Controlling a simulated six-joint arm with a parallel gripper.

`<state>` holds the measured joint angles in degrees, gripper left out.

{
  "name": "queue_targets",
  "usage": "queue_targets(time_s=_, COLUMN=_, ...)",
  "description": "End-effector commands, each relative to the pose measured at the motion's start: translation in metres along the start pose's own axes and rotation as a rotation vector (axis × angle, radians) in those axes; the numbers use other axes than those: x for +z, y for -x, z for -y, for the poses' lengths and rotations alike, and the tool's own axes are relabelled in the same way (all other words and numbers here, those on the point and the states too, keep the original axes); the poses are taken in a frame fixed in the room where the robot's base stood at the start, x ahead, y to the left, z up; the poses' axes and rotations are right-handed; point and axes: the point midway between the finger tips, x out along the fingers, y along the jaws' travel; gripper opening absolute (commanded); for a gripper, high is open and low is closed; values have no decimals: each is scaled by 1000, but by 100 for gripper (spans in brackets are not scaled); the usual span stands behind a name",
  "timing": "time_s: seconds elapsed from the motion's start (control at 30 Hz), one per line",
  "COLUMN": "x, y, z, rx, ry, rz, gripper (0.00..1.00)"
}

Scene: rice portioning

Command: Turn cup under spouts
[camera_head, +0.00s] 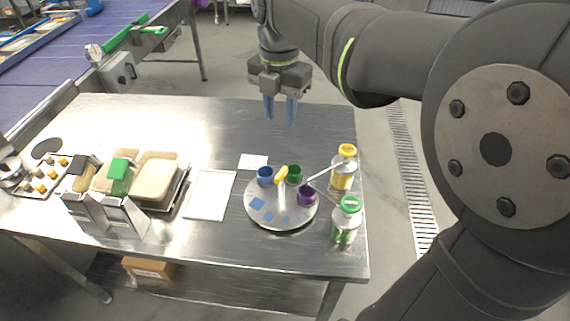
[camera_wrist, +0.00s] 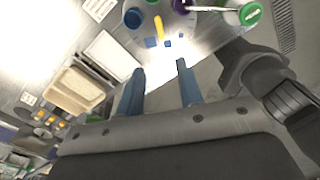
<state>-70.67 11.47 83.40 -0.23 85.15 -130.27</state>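A round grey turntable (camera_head: 281,219) sits near the right end of the steel table. It carries a blue cup (camera_head: 265,177), a green cup (camera_head: 294,174), a purple cup (camera_head: 307,195), a yellow upright handle (camera_head: 281,174) and several flat blue squares. A yellow-capped bottle (camera_head: 343,172) and a green-capped bottle (camera_head: 345,222) stand right of it; their thin spouts point toward the purple cup. Which cup lies exactly under them I cannot tell. My gripper (camera_head: 280,114) is open and empty, raised behind the turntable. In the wrist view its blue fingers (camera_wrist: 160,68) are apart, below the yellow handle (camera_wrist: 158,25).
A white tray (camera_head: 210,194) and a small white card (camera_head: 253,161) lie left of the turntable. Tan containers (camera_head: 154,168), metal stands (camera_head: 125,214) and a tray of small yellow pieces (camera_head: 40,180) fill the left side. The table's back middle is clear.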

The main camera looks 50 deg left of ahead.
Motion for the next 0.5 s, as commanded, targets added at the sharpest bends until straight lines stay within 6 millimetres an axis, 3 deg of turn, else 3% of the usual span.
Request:
queue_targets(time_s=0.17, x=0, y=-12, z=0, rx=2, ry=11, rz=-6, gripper=34)
queue_targets(time_s=0.5, x=-1, y=-83, z=0, rx=-1, ry=10, rz=-7, gripper=34)
